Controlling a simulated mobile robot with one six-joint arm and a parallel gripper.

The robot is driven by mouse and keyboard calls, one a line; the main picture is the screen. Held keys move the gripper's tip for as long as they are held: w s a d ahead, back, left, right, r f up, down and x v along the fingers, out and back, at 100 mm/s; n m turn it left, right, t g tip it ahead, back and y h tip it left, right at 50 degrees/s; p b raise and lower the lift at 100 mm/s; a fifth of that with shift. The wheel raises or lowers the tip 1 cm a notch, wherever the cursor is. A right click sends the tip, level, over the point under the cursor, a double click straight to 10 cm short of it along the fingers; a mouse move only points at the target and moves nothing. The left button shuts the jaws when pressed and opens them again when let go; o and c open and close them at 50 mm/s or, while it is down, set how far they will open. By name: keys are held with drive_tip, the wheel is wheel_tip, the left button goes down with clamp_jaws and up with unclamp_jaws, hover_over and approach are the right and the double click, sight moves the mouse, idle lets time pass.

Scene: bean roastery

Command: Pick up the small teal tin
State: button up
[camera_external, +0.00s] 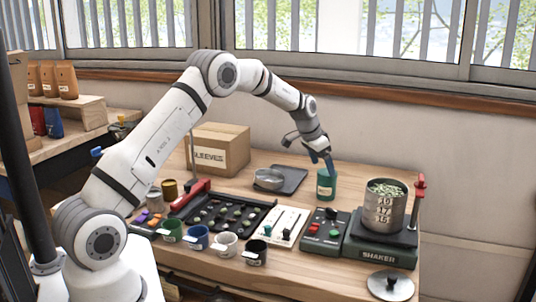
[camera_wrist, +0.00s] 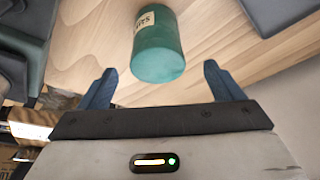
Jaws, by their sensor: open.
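The small teal tin (camera_external: 326,186) stands upright on the wooden table, behind the green control box. It has a pale paper label. In the wrist view the teal tin (camera_wrist: 158,48) lies ahead of the space between my two blue fingers, near the middle. My gripper (camera_external: 325,163) is just above and beside the tin in the external view, pointing down. In the wrist view my gripper (camera_wrist: 160,83) is open with nothing between the fingers.
A metal sieve stack (camera_external: 383,206) full of green beans stands on the shaker to the right. A scale with a round dish (camera_external: 269,180) is left of the tin. A cardboard box (camera_external: 217,149) stands behind. Several cups and a bean tray (camera_external: 229,213) fill the front left.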

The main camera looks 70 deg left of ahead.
sight(325, 172)
drive_tip(key=p+x, duration=0.1)
drive_tip(key=x, duration=0.5)
drive_tip(key=shift+d+f, duration=0.15)
drive_tip(key=shift+f, duration=0.15)
drive_tip(key=c, duration=1.2)
